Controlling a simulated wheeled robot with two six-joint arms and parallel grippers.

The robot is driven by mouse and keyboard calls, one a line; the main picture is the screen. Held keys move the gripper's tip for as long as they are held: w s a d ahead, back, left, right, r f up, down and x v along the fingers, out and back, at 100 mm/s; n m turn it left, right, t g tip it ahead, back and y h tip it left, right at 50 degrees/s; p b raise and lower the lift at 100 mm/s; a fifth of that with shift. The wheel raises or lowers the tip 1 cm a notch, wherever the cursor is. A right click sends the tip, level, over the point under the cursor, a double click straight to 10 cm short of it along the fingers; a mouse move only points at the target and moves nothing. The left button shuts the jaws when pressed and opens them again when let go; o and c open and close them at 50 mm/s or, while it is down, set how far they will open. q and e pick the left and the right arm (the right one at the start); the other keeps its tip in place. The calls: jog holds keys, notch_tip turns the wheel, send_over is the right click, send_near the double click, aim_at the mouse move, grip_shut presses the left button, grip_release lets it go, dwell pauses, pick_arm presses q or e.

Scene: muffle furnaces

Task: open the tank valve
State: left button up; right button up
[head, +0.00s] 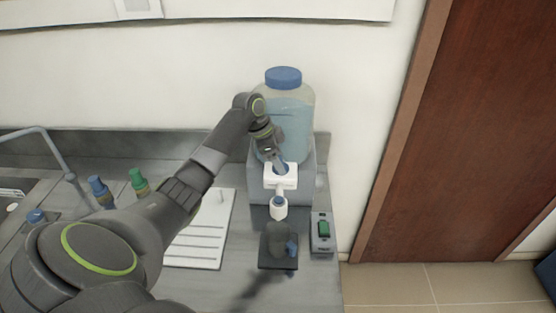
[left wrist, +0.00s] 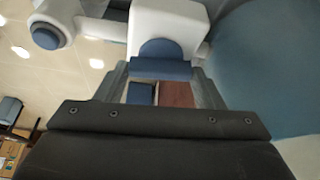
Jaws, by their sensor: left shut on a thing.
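The tank (head: 291,120) is clear, holds bluish liquid and has a blue cap. It stands on a grey block against the wall. The white valve (head: 283,182) is at its lower front, with a small white spout below it. My left gripper (head: 279,161) reaches the valve from above and is shut on the blue valve handle. In the left wrist view the blue handle (left wrist: 160,68) lies between the two fingertips, in front of the white valve body (left wrist: 165,22). The fingers partly hide the handle in the head view. My right gripper is not in view.
Below the spout is a dark stand (head: 278,264) with a greyish, unclear vessel. A grey box with a green switch (head: 323,230) stands to its right. Left are a white ribbed board (head: 205,235), blue (head: 98,188) and green (head: 138,181) taps. A brown door (head: 470,140) is at right.

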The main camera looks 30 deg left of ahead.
pick_arm(q)
jog(key=shift+m+g, duration=0.3)
jog(key=shift+m, duration=0.5)
jog(key=o, duration=1)
jog(key=shift+w+d, duration=0.1)
